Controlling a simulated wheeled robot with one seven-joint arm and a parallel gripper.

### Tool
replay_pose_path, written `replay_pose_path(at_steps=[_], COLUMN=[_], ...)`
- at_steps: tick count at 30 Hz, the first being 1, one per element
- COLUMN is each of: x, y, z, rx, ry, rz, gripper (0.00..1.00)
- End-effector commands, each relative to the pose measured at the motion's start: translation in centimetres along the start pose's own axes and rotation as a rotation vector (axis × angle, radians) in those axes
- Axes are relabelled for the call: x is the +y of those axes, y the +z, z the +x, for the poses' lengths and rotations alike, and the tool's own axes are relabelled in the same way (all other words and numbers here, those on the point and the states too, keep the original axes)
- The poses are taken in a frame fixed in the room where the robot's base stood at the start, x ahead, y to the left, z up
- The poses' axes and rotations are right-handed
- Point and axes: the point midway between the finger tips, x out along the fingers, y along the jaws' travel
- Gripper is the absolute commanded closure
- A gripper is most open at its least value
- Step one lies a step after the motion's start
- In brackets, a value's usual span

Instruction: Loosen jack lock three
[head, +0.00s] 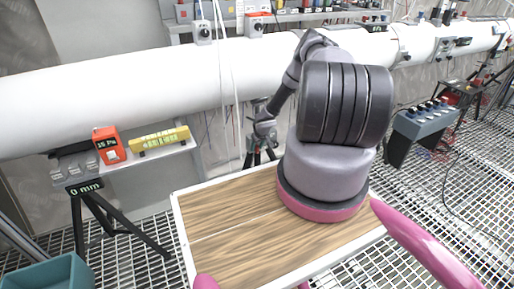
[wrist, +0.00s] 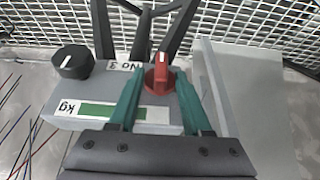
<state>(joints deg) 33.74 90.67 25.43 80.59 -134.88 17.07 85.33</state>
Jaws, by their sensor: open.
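In the wrist view, a grey jack box (wrist: 105,108) carries a label (wrist: 124,65) that reads "No 3" upside down. A red lock knob (wrist: 158,77) with a white mark stands on the box. My gripper (wrist: 158,80) has green fingers, one on each side of the red knob. The fingers are open, and I cannot tell whether either touches the knob. A black round knob (wrist: 73,62) and a green kg display (wrist: 112,111) are also on the box. In the head view, my arm hides most of this spot.
A long white pipe (head: 130,88) runs across the back. At left are a "0 mm" jack (head: 85,186), an orange "15 Pa" gauge (head: 109,146) and a yellow level (head: 160,138). A wooden-topped table (head: 225,222) stands in front. A teal bin (head: 48,273) is at lower left.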

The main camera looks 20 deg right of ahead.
Motion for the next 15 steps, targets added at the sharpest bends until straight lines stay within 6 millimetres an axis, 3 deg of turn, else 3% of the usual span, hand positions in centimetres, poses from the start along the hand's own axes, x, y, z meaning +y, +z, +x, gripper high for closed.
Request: replay_pose_path(at_steps=[6,10,15], x=[0.0,0.0,-0.01], y=[0.01,0.01,0.01], z=[0.02,0.01,0.0], rx=[0.0,0.0,0.0], ry=[0.0,0.0,0.0], rz=[0.0,0.0,0.0], gripper=[0.51,1.0,1.0])
